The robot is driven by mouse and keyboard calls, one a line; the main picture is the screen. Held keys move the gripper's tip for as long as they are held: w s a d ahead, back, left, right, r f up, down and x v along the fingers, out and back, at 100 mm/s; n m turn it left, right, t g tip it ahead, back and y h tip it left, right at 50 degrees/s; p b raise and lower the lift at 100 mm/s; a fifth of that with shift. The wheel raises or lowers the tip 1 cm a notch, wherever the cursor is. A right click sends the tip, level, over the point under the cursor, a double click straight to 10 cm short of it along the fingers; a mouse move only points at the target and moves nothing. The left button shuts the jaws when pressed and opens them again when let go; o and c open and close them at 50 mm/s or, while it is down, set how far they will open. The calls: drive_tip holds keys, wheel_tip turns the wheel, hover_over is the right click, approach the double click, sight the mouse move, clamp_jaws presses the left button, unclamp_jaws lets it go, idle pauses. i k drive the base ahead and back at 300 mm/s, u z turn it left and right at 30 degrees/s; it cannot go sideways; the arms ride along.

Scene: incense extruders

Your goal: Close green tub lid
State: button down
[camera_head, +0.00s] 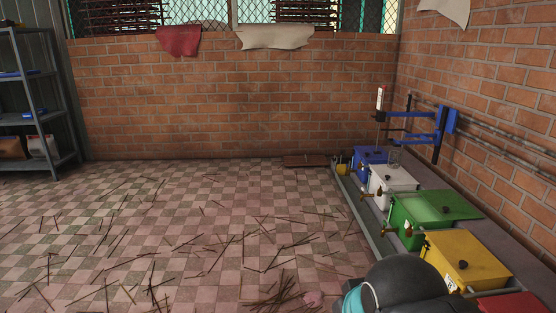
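The green tub (403,236) stands in the row of tubs along the right wall, between the white and yellow tubs. Its flat green lid (425,205) with a dark knob lies over the top, spreading toward the wall. I cannot tell whether the lid sits fully down or is slightly raised or shifted. A brass-coloured tap or fitting shows at the tub's front. A dark rounded part of my arm with a teal ring shows at the bottom right, in front of the yellow tub. My gripper is not in view.
The yellow tub (470,247), white tub (377,187), blue tub (364,157) and red tub (510,303) share the raised ledge. A blue bracket (440,128) projects from the right wall. Thin sticks litter the tiled floor (190,200). A metal shelf (50,110) stands far left.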

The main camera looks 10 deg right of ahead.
sight(451, 206)
drive_tip(key=u, duration=0.15)
drive_tip(key=i, duration=1.9)
drive_tip(key=z, duration=0.6)
drive_tip(key=i, duration=1.05)
drive_tip(key=z, duration=1.75)
drive_tip(key=i, duration=0.75)
drive_tip(key=z, duration=0.6)
